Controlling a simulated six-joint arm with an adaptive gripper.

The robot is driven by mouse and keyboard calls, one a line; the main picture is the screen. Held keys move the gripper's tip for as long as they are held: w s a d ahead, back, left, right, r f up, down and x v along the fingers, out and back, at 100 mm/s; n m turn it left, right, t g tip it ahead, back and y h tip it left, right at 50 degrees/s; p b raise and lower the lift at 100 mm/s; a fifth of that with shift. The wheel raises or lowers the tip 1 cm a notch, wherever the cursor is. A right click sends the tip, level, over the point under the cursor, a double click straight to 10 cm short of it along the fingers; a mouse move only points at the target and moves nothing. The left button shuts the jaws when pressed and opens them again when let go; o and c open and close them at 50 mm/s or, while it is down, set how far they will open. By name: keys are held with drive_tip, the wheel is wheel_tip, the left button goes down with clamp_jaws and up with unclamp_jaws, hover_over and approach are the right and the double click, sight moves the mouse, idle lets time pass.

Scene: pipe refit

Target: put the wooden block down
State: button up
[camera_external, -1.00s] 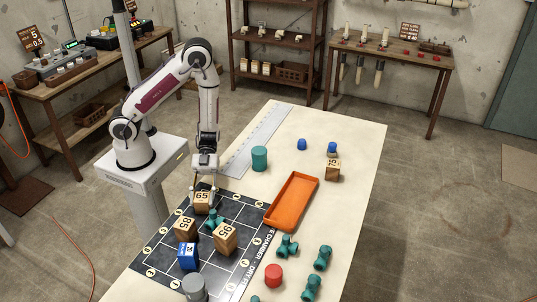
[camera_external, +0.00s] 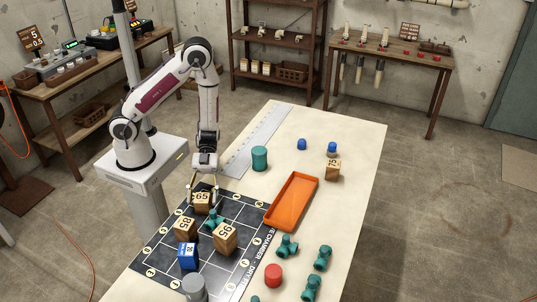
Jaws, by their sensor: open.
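A wooden block marked 65 (camera_external: 202,204) sits at the far left part of the dark grid mat (camera_external: 238,205). My gripper (camera_external: 203,188) is right above and around the top of this block, with its fingers spread apart. The fingers are small here, and I cannot tell whether they touch it. Other wooden blocks stand on the mat: one marked 85 (camera_external: 185,229) and one marked 95 (camera_external: 225,239). Another wooden block marked 75 (camera_external: 333,170) stands on the bare table at the right.
A blue block (camera_external: 188,256), a grey cylinder (camera_external: 194,289) and a green pipe fitting (camera_external: 214,219) are on the mat near the wooden blocks. An orange tray (camera_external: 291,202) lies right of the mat. Green fittings (camera_external: 287,246) and a red cylinder (camera_external: 273,275) stand nearer.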

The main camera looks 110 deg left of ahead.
drive_tip(key=v, duration=1.1)
drive_tip(key=shift+s+a, duration=0.2)
drive_tip(key=shift+a, duration=0.05)
drive_tip(key=shift+w, duration=0.1)
idle(0.5)
drive_tip(key=w+a+r+n+t+y, duration=0.2)
drive_tip(key=w+a+r+t+y, duration=0.15)
drive_tip(key=w+a+y, duration=0.65)
wheel_tip(320, 180, up, 12)
drive_tip(key=w+a+n+t+y, duration=0.1)
drive_tip(key=w+a+n+y, duration=0.1)
drive_tip(key=n+y, duration=0.3)
drive_tip(key=s+d+r+n+g+y, duration=0.1)
drive_tip(key=s+d+r+n+g, duration=0.15)
drive_tip(key=s+r+n, duration=0.4)
drive_tip(key=s+d+f+g+h, duration=0.1)
drive_tip(key=s+d+h, duration=0.2)
drive_tip(key=s+d, duration=1)
drive_tip(key=shift+s+d+f+h, duration=0.2)
drive_tip(key=shift+s+f+h, duration=0.1)
drive_tip(key=shift+s, duration=0.9)
